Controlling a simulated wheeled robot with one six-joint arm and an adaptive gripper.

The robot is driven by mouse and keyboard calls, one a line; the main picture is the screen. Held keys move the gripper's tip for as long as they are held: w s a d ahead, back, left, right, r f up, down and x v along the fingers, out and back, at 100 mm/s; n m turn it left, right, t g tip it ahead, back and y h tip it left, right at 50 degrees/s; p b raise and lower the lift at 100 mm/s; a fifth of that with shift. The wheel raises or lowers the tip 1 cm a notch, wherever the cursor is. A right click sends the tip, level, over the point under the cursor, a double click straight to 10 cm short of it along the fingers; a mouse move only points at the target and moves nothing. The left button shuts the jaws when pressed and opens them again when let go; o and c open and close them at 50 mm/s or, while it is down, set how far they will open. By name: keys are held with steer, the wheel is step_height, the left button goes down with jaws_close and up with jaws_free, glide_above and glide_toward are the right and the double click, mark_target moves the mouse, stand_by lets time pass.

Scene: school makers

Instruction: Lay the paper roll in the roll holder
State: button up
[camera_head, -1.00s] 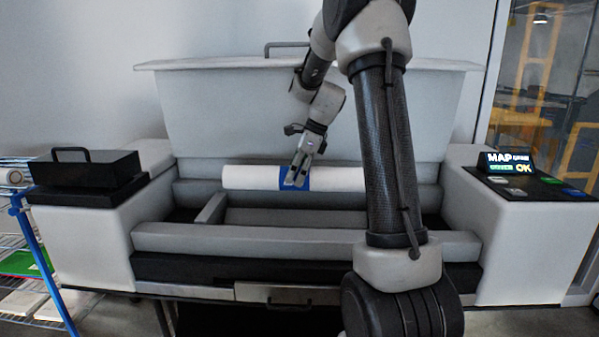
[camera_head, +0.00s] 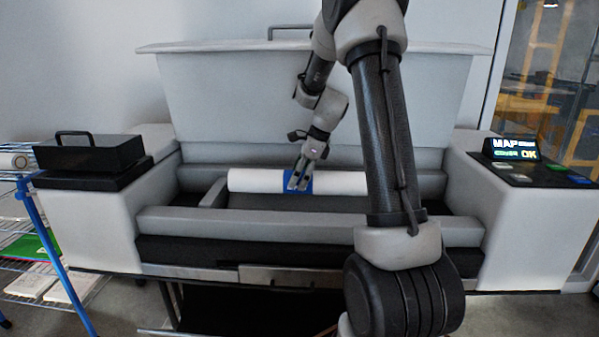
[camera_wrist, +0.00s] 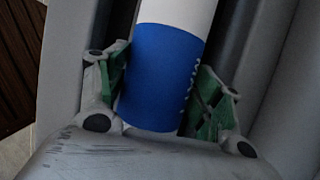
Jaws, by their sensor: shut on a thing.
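The paper roll (camera_head: 255,180) is white with a blue band (camera_head: 297,181) around it. It lies level, left to right, over the trough of the grey machine. My gripper (camera_head: 298,184) is shut on the roll at the blue band. In the wrist view the gripper's green-padded fingers (camera_wrist: 163,75) stand on either side of the band (camera_wrist: 160,75). The roll holder looks to be the trough (camera_head: 310,203) between the front and rear bars, with a short grey bracket (camera_head: 212,193) near the roll's left end. My arm hides the right end. I cannot tell whether the roll touches the holder.
The machine's raised lid (camera_head: 250,100) stands behind the roll. A long grey front bar (camera_head: 260,226) runs before the trough. A black box (camera_head: 90,155) sits on the left housing, and a control panel with a lit screen (camera_head: 512,148) on the right. A wire rack (camera_head: 40,240) stands far left.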

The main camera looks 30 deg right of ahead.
mark_target(300, 192)
steer(key=shift+f, duration=2.65)
steer(key=o, duration=1.9)
steer(key=shift+f, duration=0.1)
